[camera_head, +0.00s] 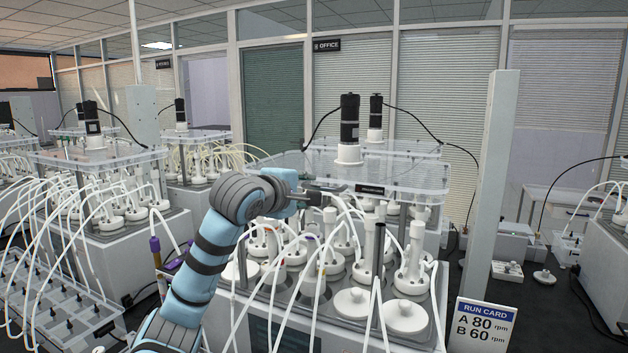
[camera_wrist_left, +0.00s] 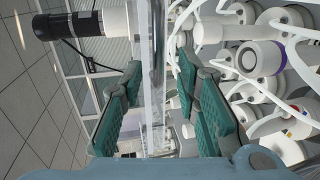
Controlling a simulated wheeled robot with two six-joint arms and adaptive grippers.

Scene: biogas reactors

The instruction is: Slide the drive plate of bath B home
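A clear drive plate (camera_head: 400,176) lies level above a white bath (camera_head: 350,318) in the middle of the head view. A black motor (camera_head: 349,120) stands on the plate, and a small dark label, too small to read, is on its front edge. My left gripper (camera_head: 322,193) is at the plate's front edge, left of the label. In the left wrist view, the plate's edge (camera_wrist_left: 154,60) runs between the two green-padded fingers of my gripper (camera_wrist_left: 158,80). The fingers are spread, with gaps beside the plate. My right gripper is not in view.
White bottles and lids (camera_head: 405,316) with many looping tubes crowd the bath below the plate. A pale post (camera_head: 491,190) stands to the right, with a run card (camera_head: 483,326) reading A 80, B 60 rpm. Another bath with a plate and motor (camera_head: 93,125) is at left.

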